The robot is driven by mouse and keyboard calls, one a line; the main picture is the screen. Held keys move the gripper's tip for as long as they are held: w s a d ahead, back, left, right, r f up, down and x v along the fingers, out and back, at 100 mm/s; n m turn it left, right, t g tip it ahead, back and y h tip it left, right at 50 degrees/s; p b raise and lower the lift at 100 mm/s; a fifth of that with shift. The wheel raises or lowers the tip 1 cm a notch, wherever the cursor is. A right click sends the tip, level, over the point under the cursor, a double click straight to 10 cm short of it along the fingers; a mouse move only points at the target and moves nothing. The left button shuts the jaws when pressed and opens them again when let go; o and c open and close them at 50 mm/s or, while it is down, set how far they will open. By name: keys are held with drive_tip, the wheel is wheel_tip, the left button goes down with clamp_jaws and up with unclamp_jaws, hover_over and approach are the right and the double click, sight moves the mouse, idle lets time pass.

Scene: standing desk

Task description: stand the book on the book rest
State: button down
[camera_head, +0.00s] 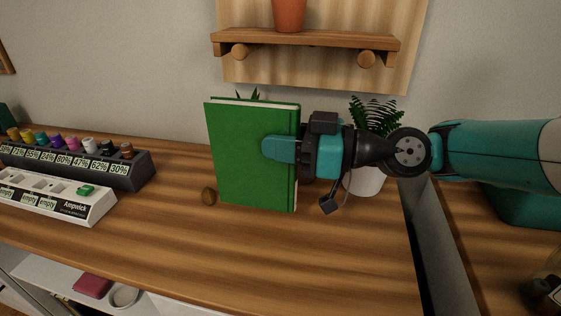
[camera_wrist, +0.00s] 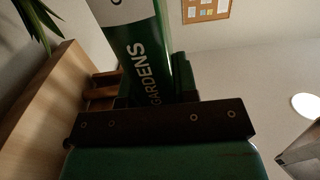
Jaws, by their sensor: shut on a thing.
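The green book (camera_head: 250,150) is upright, its cover towards the head camera. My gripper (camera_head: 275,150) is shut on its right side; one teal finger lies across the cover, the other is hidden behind. In the wrist view the spine of the book (camera_wrist: 140,55) reads "GARDENS". The book's lower edge is close to the desk; I cannot tell whether it touches anything. A small round brown end (camera_head: 209,196) shows at its lower left.
A potted plant (camera_head: 366,180) stands behind my gripper. A dark rack of coloured-topped items (camera_head: 125,170) and a white Ampwick unit (camera_head: 85,208) are at left. A wall shelf (camera_head: 305,39) with a pot hangs above. The desk's front (camera_head: 270,255) is clear.

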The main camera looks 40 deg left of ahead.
sight(280, 164)
drive_tip(key=shift+f, duration=1.9)
drive_tip(key=shift+f+b, duration=0.25)
drive_tip(key=shift+b, duration=0.05)
drive_tip(key=c, duration=0.9)
unclamp_jaws()
drive_tip(key=shift+r+p, duration=0.25)
drive_tip(key=shift+p, duration=0.05)
